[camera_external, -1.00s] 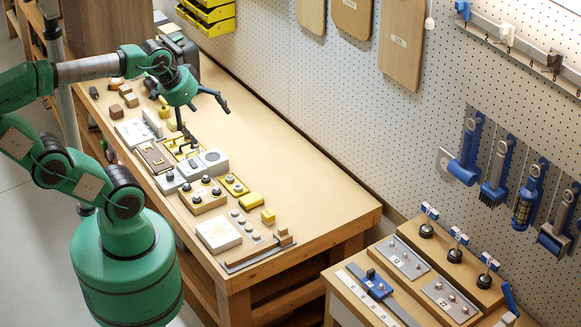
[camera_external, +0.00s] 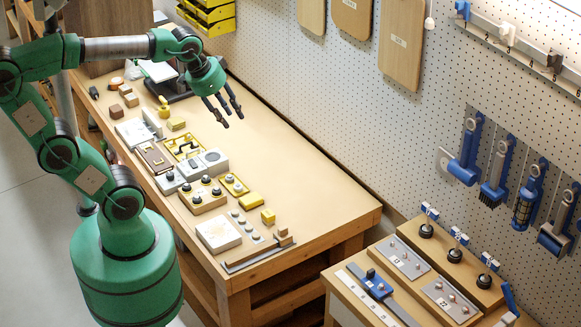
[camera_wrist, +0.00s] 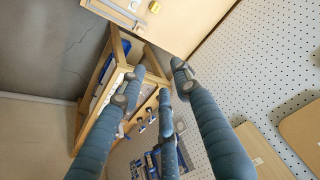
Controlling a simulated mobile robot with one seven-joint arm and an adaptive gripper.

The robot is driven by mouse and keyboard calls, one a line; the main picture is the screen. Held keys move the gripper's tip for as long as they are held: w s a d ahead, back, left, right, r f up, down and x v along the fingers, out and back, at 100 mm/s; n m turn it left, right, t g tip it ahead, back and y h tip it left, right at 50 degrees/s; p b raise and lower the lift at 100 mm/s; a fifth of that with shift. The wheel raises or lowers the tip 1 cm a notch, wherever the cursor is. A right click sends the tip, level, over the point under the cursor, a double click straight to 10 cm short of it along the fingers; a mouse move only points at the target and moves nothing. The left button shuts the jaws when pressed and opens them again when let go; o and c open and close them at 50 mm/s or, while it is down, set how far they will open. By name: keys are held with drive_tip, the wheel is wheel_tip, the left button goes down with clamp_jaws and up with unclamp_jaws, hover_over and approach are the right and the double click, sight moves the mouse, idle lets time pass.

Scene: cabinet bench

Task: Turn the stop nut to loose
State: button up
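My gripper (camera_external: 224,110) hangs over the back half of the bench, raised above its top. Its dark fingers are spread and empty, and they touch nothing. In the wrist view the fingers (camera_wrist: 160,88) also stand apart with nothing between them. I cannot tell which part is the stop nut. Small dark knobs stand on a wood block (camera_external: 204,196) and on a yellow-edged plate (camera_external: 234,184) in the middle of the bench. A blue slide block (camera_external: 372,284) with a dark knob sits on a rail on the side table at the lower right.
The bench top (camera_external: 300,170) is bare along its right side. Plates, blocks and small parts line its left side. A perforated wall (camera_external: 350,110) rises behind, with hanging boards and blue tools. Metal plates (camera_external: 402,257) and black-based posts stand on the side table.

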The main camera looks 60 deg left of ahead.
drive_tip(key=w+d+f+m+g, duration=0.2)
drive_tip(key=w+d+m, duration=0.3)
drive_tip(key=w+d, duration=0.55)
drive_tip(key=m+g, duration=0.3)
drive_tip(key=m, duration=0.8)
hover_over(382, 284)
wheel_tip(382, 284, down, 24)
drive_tip(key=shift+f+y+b, duration=0.1)
drive_tip(key=shift+y+b, duration=0.2)
drive_tip(key=shift+f, duration=0.1)
wheel_tip(382, 284, down, 14)
drive_tip(key=shift+r+b, duration=0.15)
drive_tip(key=shift+b, duration=1)
clamp_jaws()
